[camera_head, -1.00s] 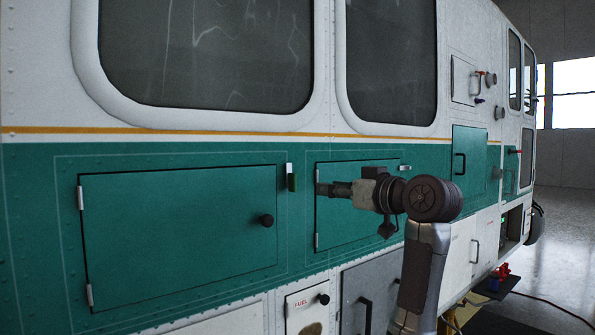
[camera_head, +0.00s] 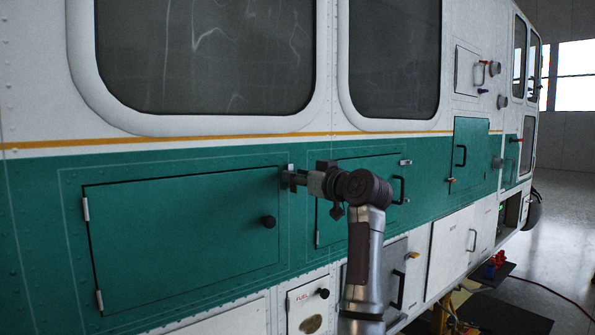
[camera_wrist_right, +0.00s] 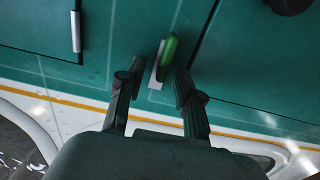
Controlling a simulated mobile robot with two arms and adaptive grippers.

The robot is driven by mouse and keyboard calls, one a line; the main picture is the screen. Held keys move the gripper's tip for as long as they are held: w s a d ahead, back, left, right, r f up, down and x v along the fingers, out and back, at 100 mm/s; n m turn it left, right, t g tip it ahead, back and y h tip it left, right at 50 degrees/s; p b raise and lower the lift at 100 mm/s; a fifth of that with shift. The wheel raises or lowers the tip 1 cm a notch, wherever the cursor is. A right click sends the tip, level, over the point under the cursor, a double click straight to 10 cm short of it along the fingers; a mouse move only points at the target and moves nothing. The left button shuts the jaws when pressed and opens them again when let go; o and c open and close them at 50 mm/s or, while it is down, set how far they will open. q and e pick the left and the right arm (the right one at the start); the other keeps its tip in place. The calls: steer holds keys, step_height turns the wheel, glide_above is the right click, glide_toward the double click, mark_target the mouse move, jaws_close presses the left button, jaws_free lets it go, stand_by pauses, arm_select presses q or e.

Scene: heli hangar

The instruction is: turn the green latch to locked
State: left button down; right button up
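The green latch (camera_wrist_right: 169,52) is a short green handle on a pale plate, at the edge of the large green door (camera_head: 180,232). In the head view its pale plate (camera_head: 291,167) shows, but my gripper hides most of the handle. My right gripper (camera_head: 288,180) is at the latch. In the right wrist view its two fingers (camera_wrist_right: 158,75) are apart, one on each side of the latch, with gaps visible. I cannot tell how deep the fingers reach around it. My left gripper is not in view.
A black knob (camera_head: 269,222) sticks out of the large door near my right gripper. A second green door (camera_head: 335,215) is partly behind my right arm. A fuel panel (camera_head: 307,302) and a grey door with a black handle (camera_head: 398,290) lie below.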

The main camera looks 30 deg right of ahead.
mark_target(282, 185)
jaws_close()
steer(key=shift+f+n, duration=0.1)
steer(key=shift+n, duration=0.3)
steer(key=n+p, duration=0.1)
steer(key=n, duration=0.4)
steer(key=a+f+n+p, duration=0.1)
steer(key=n, duration=0.4)
steer(key=a+n+p, duration=0.1)
steer(key=n, duration=0.4)
steer(key=shift+f+n, duration=0.25)
steer(key=shift+n, duration=0.15)
steer(key=shift+f+n+p, duration=0.25)
steer(key=shift+n+p, duration=0.45)
steer(key=shift+f, duration=0.1)
